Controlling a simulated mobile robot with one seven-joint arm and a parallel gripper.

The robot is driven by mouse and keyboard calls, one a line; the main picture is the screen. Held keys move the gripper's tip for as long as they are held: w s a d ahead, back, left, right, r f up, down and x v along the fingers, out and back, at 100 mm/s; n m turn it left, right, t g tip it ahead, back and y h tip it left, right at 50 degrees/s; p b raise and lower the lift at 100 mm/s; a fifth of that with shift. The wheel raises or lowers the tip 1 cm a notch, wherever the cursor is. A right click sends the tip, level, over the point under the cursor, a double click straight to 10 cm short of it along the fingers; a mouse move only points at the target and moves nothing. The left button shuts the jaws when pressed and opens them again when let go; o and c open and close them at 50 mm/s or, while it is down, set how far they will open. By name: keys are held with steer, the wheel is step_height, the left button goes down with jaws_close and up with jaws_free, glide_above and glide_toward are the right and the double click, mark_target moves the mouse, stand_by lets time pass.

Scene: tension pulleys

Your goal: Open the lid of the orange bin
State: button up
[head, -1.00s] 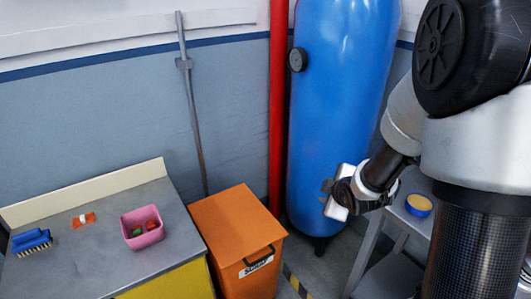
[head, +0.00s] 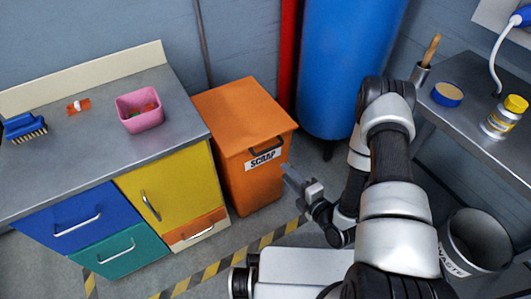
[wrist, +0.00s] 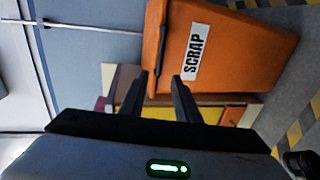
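The orange bin (head: 255,185) stands on the floor against the wall, right of the workbench. Its flat lid (head: 240,112) is closed. A dark bar handle (head: 266,147) sits at the front edge of the lid, above a white SCRAP label (head: 263,159). My gripper (head: 292,174) is in front of the bin, to the right of and below the handle, apparently apart from it. In the wrist view the bin (wrist: 245,55) appears turned sideways, with the handle (wrist: 160,42) ahead of my gripper (wrist: 161,88). The two fingers are spread with nothing between them.
The workbench (head: 90,140) with yellow, blue and teal fronts stands left of the bin. A blue tank (head: 345,70) and red pipe (head: 288,50) are behind it. A grey side table (head: 470,125) and waste bin (head: 478,245) are at right. Striped floor tape runs in front.

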mark_target(265, 150)
steer(key=b+x, duration=0.3)
steer(key=x, duration=1.2)
steer(key=shift+c, duration=0.4)
jaws_close()
